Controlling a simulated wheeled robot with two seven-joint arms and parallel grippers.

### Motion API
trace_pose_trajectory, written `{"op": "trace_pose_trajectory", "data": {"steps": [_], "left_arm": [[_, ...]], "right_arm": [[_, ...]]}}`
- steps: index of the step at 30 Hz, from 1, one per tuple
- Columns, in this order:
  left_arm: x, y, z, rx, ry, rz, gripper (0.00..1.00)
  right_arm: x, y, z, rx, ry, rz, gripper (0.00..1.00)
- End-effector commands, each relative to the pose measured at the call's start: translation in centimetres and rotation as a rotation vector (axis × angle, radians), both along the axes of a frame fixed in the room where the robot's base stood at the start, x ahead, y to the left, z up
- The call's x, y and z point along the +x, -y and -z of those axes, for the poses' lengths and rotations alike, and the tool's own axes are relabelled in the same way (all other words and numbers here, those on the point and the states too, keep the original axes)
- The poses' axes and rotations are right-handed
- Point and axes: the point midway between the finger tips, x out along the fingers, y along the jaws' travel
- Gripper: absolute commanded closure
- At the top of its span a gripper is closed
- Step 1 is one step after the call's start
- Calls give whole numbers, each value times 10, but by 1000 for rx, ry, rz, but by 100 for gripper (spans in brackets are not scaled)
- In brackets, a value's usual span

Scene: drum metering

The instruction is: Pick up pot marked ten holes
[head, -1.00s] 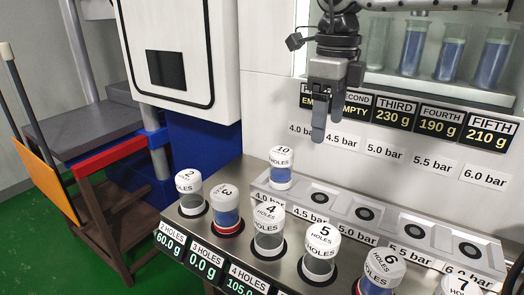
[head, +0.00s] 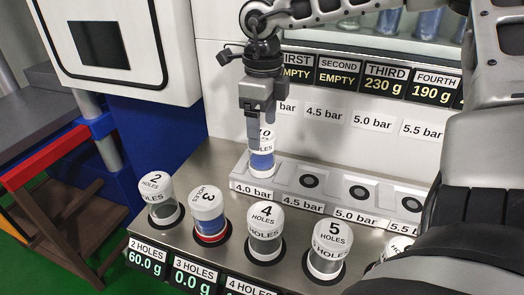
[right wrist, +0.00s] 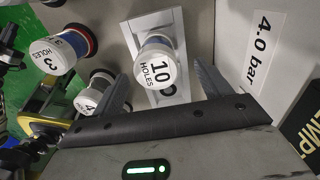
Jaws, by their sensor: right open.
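The pot marked ten holes (head: 262,161) is a white-capped pot with blue contents. It stands upright on the first seat of the raised grey rail, by the 4.0 bar label. My right gripper (head: 254,140) is over it in the head view, and its fingers hide part of the cap. In the right wrist view the pot's cap (right wrist: 157,66) faces the camera, between and beyond the two spread fingertips of my right gripper (right wrist: 162,75). The jaws are open and empty. My left gripper is not in view.
Pots marked 2 (head: 160,198), 3 (head: 208,212), 4 (head: 265,228) and 5 (head: 327,247) stand in the front row. Empty seats (head: 309,181) continue along the rail to the right. The panel wall with weight displays (head: 388,80) rises close behind.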

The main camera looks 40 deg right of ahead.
Motion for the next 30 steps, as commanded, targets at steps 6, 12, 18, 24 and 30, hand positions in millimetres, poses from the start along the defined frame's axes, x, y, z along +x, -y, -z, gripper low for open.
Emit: {"op": "trace_pose_trajectory", "data": {"steps": [6,12,18,24,30], "left_arm": [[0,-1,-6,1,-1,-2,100],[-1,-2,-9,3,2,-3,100],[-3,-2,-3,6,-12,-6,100],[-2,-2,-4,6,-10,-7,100],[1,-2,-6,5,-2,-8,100]], "right_arm": [[-4,-3,19,1,-7,-1,23],[-4,-4,48,0,-2,1,23],[-4,-4,55,0,1,1,23],[-4,-4,55,0,0,1,45],[-3,-5,54,0,2,1,81]]}}
